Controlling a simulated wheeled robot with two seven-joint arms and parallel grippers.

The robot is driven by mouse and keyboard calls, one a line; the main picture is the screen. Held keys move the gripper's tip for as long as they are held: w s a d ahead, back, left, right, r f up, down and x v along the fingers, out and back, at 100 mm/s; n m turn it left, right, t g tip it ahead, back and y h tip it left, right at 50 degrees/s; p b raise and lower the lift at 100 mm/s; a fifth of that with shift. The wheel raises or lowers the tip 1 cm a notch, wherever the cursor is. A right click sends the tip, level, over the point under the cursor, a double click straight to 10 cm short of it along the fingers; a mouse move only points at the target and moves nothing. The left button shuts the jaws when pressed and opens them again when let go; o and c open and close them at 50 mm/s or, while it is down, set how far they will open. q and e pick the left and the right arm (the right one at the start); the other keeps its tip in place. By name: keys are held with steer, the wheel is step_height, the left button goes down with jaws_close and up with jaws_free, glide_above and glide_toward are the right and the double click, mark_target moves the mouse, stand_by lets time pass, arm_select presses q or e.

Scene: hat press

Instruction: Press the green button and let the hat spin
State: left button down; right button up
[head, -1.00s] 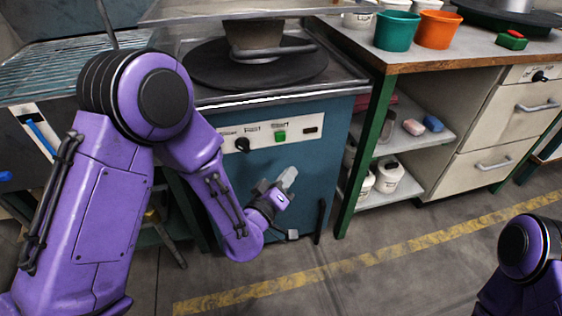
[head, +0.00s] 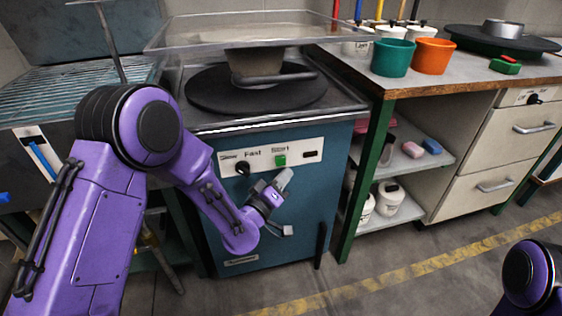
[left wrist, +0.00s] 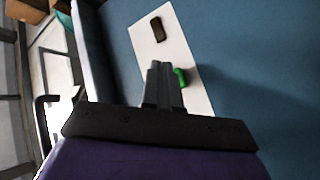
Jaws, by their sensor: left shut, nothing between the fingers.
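The green button (head: 280,160) is on the white control panel (head: 312,146) on the front of the blue press cabinet. It also shows in the left wrist view (left wrist: 181,77), just right of my fingers and partly covered by them. My left gripper (head: 285,177) is shut and empty, its fingertips just below the button in the head view. I cannot tell whether they touch it. On top of the press lies a wide black disc (head: 212,92) with a grey block-shaped piece (head: 256,65) above it; I cannot make out a separate hat. My right gripper is out of view.
A black knob (head: 242,168) is left of the button, and a dark switch (head: 311,153) is right of it. A clear cover (head: 190,35) hangs over the press. A workbench with a teal pot (head: 392,57) and an orange pot (head: 433,56) stands to the right.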

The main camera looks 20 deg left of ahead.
mark_target(281, 161)
arm_select(q)
steer(key=shift+w+a, duration=0.5)
steer(key=shift+w, duration=0.25)
stand_by(1.5)
steer(key=shift+w+a, duration=0.2)
steer(key=shift+w, duration=0.15)
